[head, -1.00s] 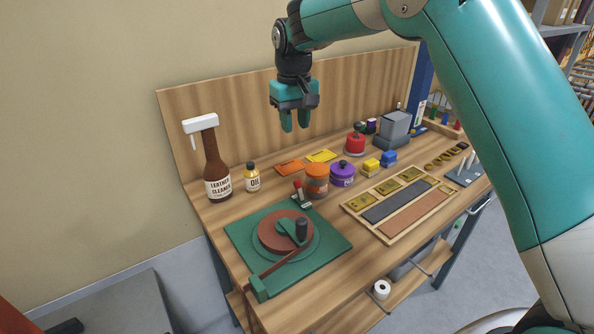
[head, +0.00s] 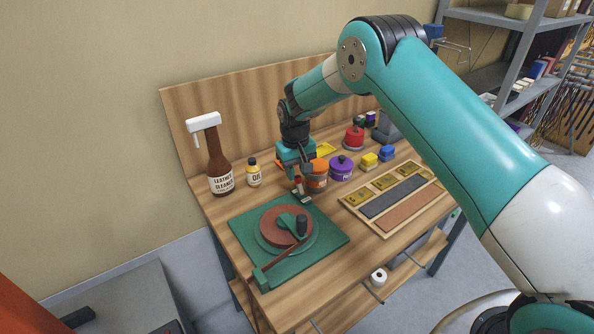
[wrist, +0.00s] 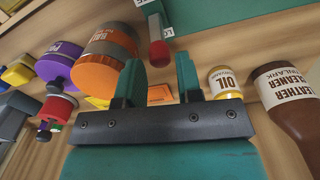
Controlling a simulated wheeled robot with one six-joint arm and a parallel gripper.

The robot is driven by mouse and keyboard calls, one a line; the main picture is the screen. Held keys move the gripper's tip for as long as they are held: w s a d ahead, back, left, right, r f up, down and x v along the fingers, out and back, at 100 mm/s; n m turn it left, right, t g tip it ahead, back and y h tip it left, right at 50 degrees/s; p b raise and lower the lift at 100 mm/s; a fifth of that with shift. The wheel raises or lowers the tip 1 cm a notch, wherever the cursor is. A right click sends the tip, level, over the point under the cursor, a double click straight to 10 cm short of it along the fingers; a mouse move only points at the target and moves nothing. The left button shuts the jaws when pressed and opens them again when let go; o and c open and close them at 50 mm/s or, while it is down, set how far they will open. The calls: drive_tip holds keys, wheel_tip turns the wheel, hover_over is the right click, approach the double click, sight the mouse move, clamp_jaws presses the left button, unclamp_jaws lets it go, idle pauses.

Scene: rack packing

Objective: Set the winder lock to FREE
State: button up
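The winder (head: 255,232) is a green plate with a brown disc and a black-knobbed crank, at the table's front left. Its lock is a small lever with a red knob (head: 299,184) at the plate's back right corner. The red knob (wrist: 159,53) also shows in the wrist view, beside a white label partly reading "LO". The other label is cut off, and I cannot tell the setting. My gripper (head: 298,172) is just above the lever. In the wrist view its two fingers (wrist: 160,75) are apart, with the knob beyond the gap between them; no contact is visible.
An orange jar (head: 317,178) stands close right of the lever, with a purple jar (head: 341,169) beyond it. An oil bottle (head: 254,174) and a leather cleaner bottle (head: 219,166) stand at left. A wooden tray (head: 385,232) lies at right. The wooden backboard (head: 245,113) stands behind.

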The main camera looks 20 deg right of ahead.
drive_tip(key=shift+f, duration=0.9)
drive_tip(key=shift+c, duration=0.2)
clamp_jaws()
